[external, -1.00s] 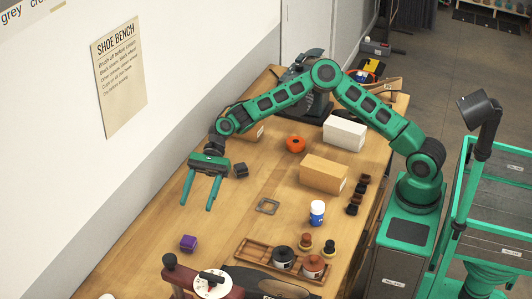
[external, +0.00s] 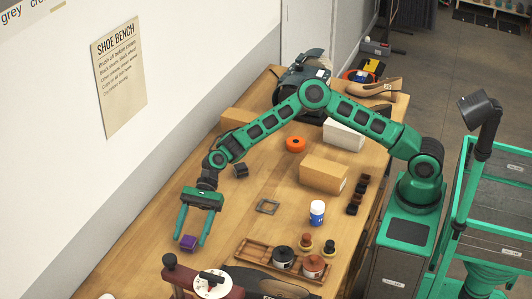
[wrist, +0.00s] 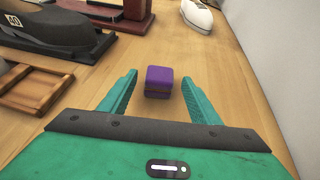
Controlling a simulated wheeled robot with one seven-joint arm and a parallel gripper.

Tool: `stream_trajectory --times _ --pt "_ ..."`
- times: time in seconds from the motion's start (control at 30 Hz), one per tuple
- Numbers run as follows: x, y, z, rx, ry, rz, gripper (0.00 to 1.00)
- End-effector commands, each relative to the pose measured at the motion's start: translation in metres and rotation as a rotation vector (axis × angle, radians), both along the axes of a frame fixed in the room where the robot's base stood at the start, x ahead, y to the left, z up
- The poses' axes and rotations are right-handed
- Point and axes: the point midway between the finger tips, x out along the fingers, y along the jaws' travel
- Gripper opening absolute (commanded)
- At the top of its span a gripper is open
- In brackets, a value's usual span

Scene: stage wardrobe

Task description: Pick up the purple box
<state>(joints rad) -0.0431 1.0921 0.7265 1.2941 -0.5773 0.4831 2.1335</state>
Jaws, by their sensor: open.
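The purple box (external: 188,242) is a small cube with a lid seam, resting on the wooden bench near its left side. In the wrist view the purple box (wrist: 158,82) lies centred just beyond and between my fingertips. My gripper (external: 191,239) is open and empty, with its two green fingers on either side of the box in the external view. In the wrist view my gripper (wrist: 160,88) shows both fingers apart, with clear wood between each finger and the box. I cannot tell whether the fingertips reach down to the box's height.
A wooden tray (external: 243,253) with dark and brown jars stands to the right. A dark red stand with a white dial (external: 212,284) is close in front. Bare wood surrounds the box.

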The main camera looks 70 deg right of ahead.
Motion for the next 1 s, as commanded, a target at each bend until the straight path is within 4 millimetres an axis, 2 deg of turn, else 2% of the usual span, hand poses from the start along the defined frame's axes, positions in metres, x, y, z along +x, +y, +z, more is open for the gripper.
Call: stream_trajectory --times 0.13,0.4,0.43,0.6,0.87,1.0 --pt "-0.002 0.014 -0.006 0.001 0.001 0.000 0.57" --pt "-0.002 0.017 -0.007 0.001 0.000 -0.001 0.57" --pt "-0.002 0.017 -0.007 0.001 0.000 -0.001 0.55" --pt "-0.002 0.016 -0.007 0.001 0.000 -0.001 0.14" --pt "-0.002 0.016 -0.006 0.001 0.000 -0.001 0.13" --pt "-0.002 0.016 0.003 0.002 -0.001 -0.001 0.13"
